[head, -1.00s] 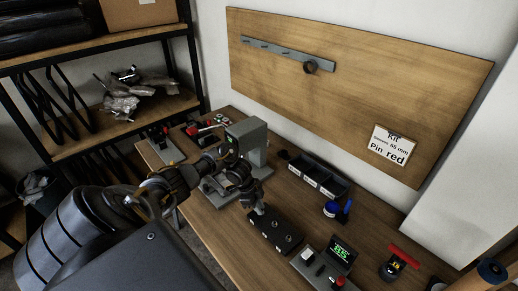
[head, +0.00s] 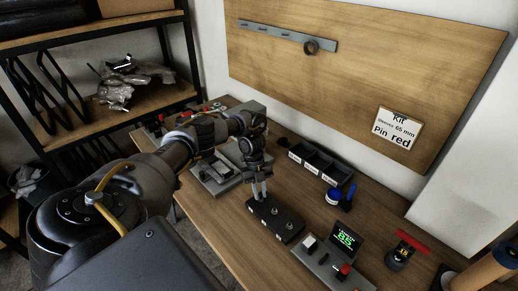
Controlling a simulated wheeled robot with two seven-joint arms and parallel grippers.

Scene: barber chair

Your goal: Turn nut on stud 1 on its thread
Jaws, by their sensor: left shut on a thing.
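A black block (head: 264,221) with studs along its top lies on the wooden bench. My left gripper (head: 258,193) points down at the block's far left end, with its fingers close together on something small there. The fingers hide stud 1 and its nut, so I cannot see how the nut sits on the thread. Two other studs show uncovered, a middle stud (head: 277,210) and a near right stud (head: 289,225). My right gripper is out of view.
A black bin tray (head: 322,166) and a blue-capped pot (head: 333,196) stand behind the block. A device with a green display (head: 346,239) is in front right, and a red-handled tool (head: 408,245) lies farther right. A grey fixture (head: 213,175) stands left of the block.

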